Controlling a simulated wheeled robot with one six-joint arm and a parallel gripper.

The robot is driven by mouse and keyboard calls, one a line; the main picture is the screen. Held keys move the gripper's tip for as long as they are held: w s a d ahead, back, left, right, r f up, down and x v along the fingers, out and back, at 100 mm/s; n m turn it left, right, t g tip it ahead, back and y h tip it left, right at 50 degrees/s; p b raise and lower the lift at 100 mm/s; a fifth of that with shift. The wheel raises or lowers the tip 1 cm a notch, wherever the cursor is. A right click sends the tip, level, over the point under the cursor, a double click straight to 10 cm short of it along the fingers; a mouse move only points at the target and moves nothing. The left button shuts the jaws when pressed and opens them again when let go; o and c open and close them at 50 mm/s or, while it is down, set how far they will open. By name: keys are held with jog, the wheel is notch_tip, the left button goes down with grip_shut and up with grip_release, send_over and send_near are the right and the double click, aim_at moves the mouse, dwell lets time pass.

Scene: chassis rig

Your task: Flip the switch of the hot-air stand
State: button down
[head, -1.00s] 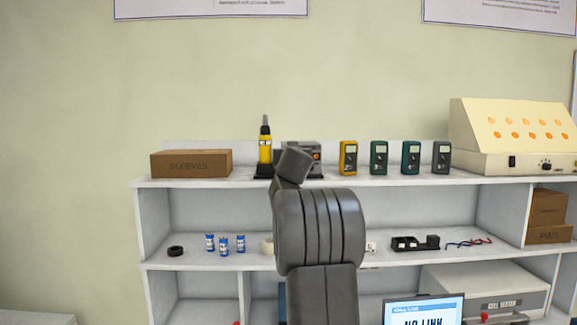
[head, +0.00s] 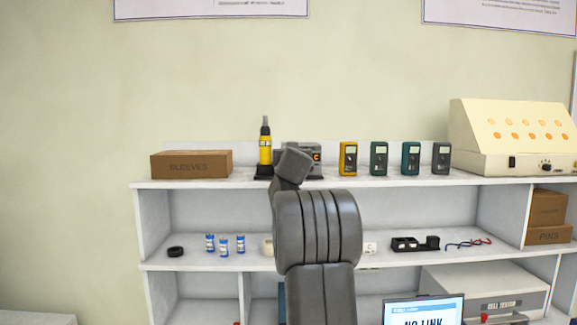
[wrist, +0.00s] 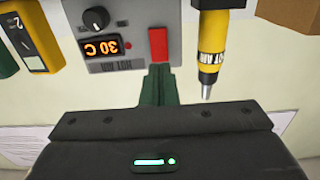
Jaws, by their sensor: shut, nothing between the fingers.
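The hot-air stand is a grey box (head: 317,171) on the top shelf, partly hidden behind my arm in the head view. The wrist view shows its front upside down, with a black knob (wrist: 96,19), a lit orange display (wrist: 101,48) reading 30 C and a red switch (wrist: 158,44). The yellow hot-air handpiece (head: 265,150) stands upright at its left; it also shows in the wrist view (wrist: 213,40). My gripper (wrist: 157,70) is shut and empty, its fingertips at the switch's lower edge in the picture. I cannot tell whether they touch it.
A yellow meter (head: 348,158) and several darker meters stand right of the stand. A SLEEVES box (head: 191,164) is at the left, with a gap before the handpiece. A cream panel unit (head: 520,135) fills the right end. Small parts lie on the shelf below.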

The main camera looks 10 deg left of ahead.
jog(key=shift+p+x, duration=0.8)
jog(key=shift+x, duration=0.65)
jog(key=shift+s+d+f+b, duration=0.1)
jog(key=shift+s+b, duration=0.15)
jog(key=shift+b, duration=0.1)
jog(key=b+v, duration=0.4)
jog(key=v, duration=0.3)
jog(key=shift+s, duration=0.25)
jog(key=shift+w, duration=0.1)
jog(key=p+x, duration=0.2)
jog(key=x, duration=0.2)
jog(key=p+x, duration=0.2)
jog(key=x, duration=0.1)
jog(key=shift+w+r+p, duration=0.25)
jog(key=shift+w+p, duration=0.15)
jog(key=shift+s+f, duration=0.1)
jog(key=shift+s, duration=0.05)
